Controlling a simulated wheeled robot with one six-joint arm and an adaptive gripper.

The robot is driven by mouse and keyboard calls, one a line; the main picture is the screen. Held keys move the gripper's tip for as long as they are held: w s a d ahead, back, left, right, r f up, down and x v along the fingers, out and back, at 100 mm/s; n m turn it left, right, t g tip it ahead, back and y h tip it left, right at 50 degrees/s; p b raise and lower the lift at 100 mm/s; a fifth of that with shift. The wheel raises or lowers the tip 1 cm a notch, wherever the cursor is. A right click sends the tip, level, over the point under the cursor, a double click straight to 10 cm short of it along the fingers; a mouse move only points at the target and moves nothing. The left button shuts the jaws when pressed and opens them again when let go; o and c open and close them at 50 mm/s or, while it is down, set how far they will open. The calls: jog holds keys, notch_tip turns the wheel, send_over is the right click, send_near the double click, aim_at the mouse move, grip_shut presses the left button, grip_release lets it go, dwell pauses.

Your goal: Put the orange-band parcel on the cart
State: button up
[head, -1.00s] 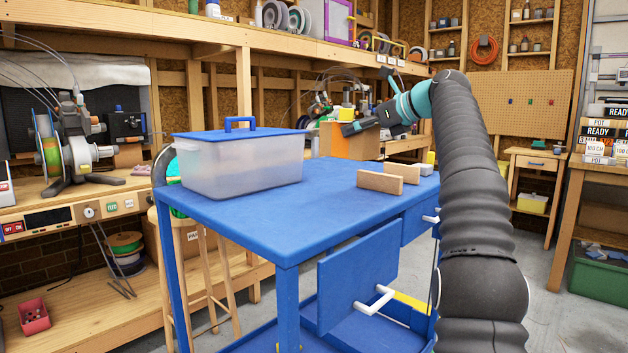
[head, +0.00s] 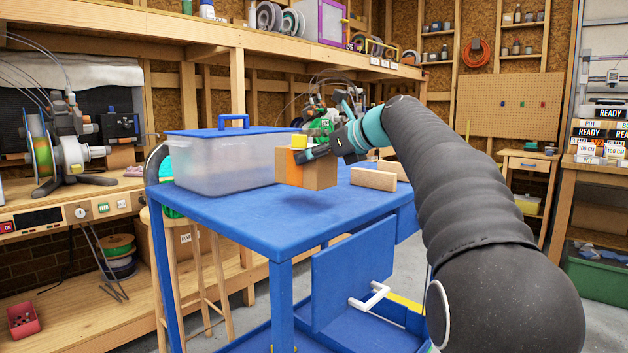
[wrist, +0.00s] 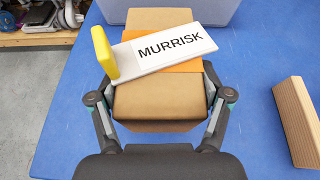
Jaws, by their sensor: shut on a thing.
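The orange-band parcel (head: 320,176) is a brown box with an orange band, held over the blue cart (head: 230,212). It also shows in the wrist view (wrist: 160,103), between my fingers. My gripper (head: 318,152) is shut on it from both sides; in the wrist view my gripper (wrist: 160,92) has one finger along each side. A white plate reading MURRISK (wrist: 170,48) with a yellow end block (wrist: 104,52) lies aslant across the parcel's top. The parcel looks slightly above the cart top, but I cannot tell the gap exactly.
A clear bin with blue lid (head: 222,165) stands on the cart just left of the parcel. A wooden block (head: 373,179) lies to the right. The cart's front top is clear. A blue panel (head: 350,268) hangs below the top.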

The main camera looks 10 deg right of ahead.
aim_at(314, 173)
jog(key=shift+a+f+b, duration=0.1)
jog(key=shift+f+b, duration=0.65)
jog(key=shift+f, duration=1.3)
jog(key=o, duration=1.4)
jog(key=shift+f, duration=0.1)
jog(key=v, duration=1.2)
jog(key=shift+p, duration=0.35)
